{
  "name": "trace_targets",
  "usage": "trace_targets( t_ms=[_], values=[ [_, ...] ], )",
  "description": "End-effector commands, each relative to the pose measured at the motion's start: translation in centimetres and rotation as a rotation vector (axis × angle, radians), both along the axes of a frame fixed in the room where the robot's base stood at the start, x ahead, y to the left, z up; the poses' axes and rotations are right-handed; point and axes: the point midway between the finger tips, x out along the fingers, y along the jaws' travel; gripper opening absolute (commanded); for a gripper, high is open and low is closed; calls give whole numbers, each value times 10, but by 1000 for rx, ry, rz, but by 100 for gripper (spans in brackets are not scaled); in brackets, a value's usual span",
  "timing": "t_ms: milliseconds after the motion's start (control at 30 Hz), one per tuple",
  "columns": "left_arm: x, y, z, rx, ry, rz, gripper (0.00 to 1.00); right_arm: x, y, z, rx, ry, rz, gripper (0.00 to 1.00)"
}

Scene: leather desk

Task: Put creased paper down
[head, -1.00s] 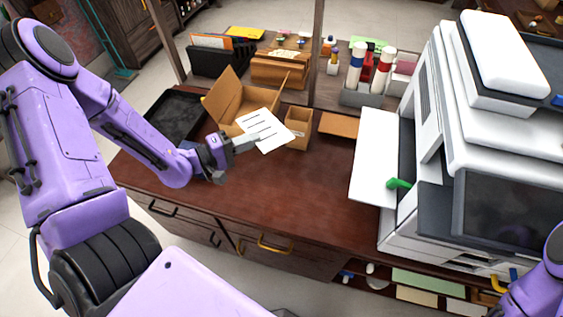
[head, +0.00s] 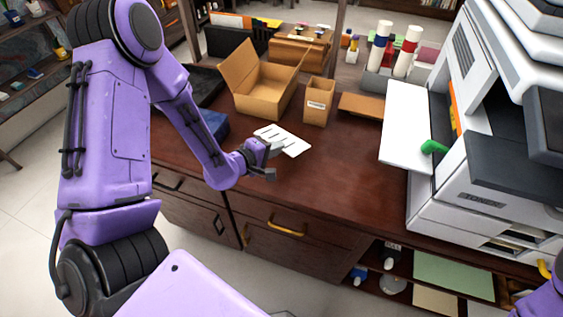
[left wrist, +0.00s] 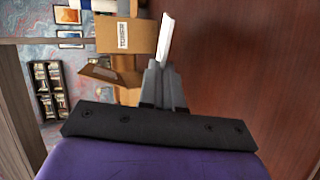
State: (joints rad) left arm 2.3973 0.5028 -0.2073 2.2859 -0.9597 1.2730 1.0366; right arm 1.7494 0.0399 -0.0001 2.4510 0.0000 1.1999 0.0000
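The creased paper (head: 288,142) is a white sheet with dark marks, low over the brown leather desk top (head: 330,200). I cannot tell from the head view whether it touches the desk. My left gripper (head: 276,149) is at its near left edge. In the left wrist view the fingers (left wrist: 164,75) are together, with the paper (left wrist: 167,38) seen almost edge-on at their tips. My right gripper is out of view; only part of my right arm shows at the lower right corner.
An open cardboard box (head: 262,92) and a small upright box (head: 318,100) stand behind the paper. A flat brown box (head: 361,106) lies right of them. A white printer (head: 480,170) with an open panel fills the right. The desk's front middle is clear.

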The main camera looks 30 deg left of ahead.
Motion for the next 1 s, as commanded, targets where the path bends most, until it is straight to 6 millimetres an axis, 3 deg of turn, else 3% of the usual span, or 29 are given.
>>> trace_targets(
  t_ms=[33,233,500,533,567,833,1000],
  values=[
    [0,0,-19,1,0,0,0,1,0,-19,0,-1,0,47],
    [0,1,-36,0,0,1,0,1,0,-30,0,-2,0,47],
    [0,1,-35,0,-1,1,0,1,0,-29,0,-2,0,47],
    [0,1,-35,0,0,1,14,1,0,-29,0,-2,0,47],
    [0,1,-35,1,0,2,21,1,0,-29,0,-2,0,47],
    [-1,2,-34,1,0,2,21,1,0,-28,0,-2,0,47],
    [-19,5,-24,-2,1,4,21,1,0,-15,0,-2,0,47]
  ],
)
